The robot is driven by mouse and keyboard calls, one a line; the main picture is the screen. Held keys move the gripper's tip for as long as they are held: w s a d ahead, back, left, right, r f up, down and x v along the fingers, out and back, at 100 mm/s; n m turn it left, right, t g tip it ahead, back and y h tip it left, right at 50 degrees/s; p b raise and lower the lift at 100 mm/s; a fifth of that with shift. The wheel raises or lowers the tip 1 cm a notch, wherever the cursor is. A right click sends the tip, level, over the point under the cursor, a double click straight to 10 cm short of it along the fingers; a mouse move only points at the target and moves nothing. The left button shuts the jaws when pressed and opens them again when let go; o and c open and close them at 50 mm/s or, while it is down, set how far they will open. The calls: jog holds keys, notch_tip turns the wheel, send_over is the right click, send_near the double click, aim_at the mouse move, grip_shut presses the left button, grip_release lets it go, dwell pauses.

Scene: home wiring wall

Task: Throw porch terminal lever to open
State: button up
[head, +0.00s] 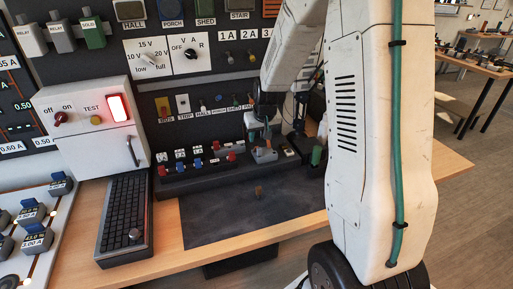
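My arm comes down from the upper right, and my gripper (262,130) is small and dark in front of the lower panel. It is above a grey block with an orange part (264,154) at the right end of the terminal row; I cannot tell whether they touch, or whether the fingers are open or shut. A row of small blue and red levers (197,164) sits on the dark terminal strip (190,183) to the left. The small labels there are too small to read, so I cannot tell which lever is porch. A PORCH label (171,23) shows on the upper panel.
A white box with a lit red TEST lamp (117,108) and a dark ribbed unit (124,215) are at left. A green cylinder (316,156) stands right of the strip.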

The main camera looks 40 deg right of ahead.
aim_at(256, 147)
jog(key=x, duration=0.8)
jog(key=shift+w+d+f, duration=0.1)
jog(key=shift+d+f, duration=0.05)
grip_shut()
